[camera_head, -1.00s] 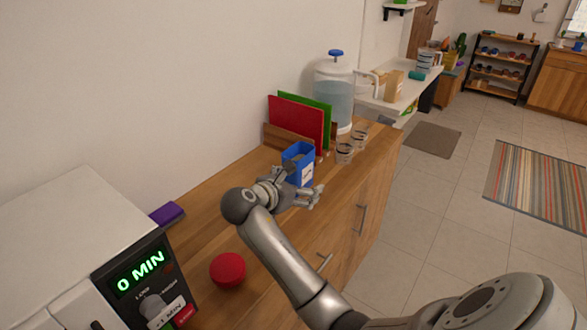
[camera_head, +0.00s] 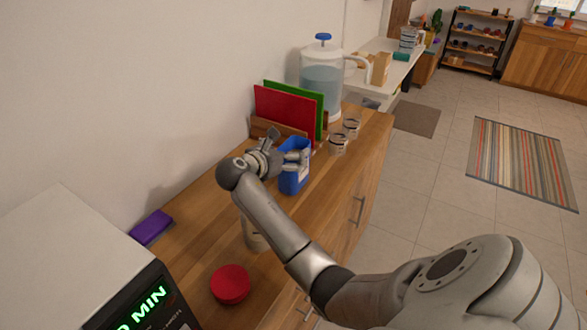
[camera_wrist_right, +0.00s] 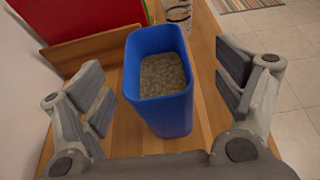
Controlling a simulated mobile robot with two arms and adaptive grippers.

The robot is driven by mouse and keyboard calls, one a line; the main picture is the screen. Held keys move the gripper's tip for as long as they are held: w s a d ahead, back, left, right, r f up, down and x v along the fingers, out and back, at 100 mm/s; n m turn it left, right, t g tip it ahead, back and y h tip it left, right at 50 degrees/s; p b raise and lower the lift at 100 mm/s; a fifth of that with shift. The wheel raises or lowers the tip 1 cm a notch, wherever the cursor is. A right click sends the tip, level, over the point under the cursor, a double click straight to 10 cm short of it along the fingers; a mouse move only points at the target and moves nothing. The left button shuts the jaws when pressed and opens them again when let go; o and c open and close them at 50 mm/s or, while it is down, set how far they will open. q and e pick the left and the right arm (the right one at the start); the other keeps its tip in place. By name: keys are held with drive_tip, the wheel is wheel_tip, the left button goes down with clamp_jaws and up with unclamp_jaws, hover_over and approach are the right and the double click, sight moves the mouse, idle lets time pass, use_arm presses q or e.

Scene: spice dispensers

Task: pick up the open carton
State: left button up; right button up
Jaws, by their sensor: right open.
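The open carton (camera_head: 291,181) is a blue, open-topped box with a pale label, standing upright on the wooden counter. In the right wrist view the carton (camera_wrist_right: 168,113) shows grainy brownish contents. My right gripper (camera_head: 285,148) is at the carton's near left side in the head view. In the wrist view its open fingers (camera_wrist_right: 166,85) stand to either side of the carton, with gaps on both sides. The left gripper is in neither view.
Red (camera_head: 285,114) and green (camera_head: 305,96) boards stand in a wooden holder behind the carton. Two glass jars (camera_head: 338,145) and a water dispenser (camera_head: 321,83) are farther along. A red lid (camera_head: 229,284), a purple sponge (camera_head: 151,227) and a microwave (camera_head: 70,265) are nearer.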

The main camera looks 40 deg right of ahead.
sight(302, 144)
drive_tip(key=x, duration=0.5)
drive_tip(key=shift+w+a+p, duration=0.15)
drive_tip(key=shift+w+p, duration=0.1)
drive_tip(key=shift+p, duration=0.05)
drive_tip(key=shift+w+f, duration=0.1)
drive_tip(key=shift+f, duration=0.05)
drive_tip(key=c, duration=0.3)
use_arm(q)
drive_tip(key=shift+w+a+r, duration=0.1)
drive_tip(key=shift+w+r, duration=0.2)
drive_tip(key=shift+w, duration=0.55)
use_arm(e)
drive_tip(key=c, duration=1.3)
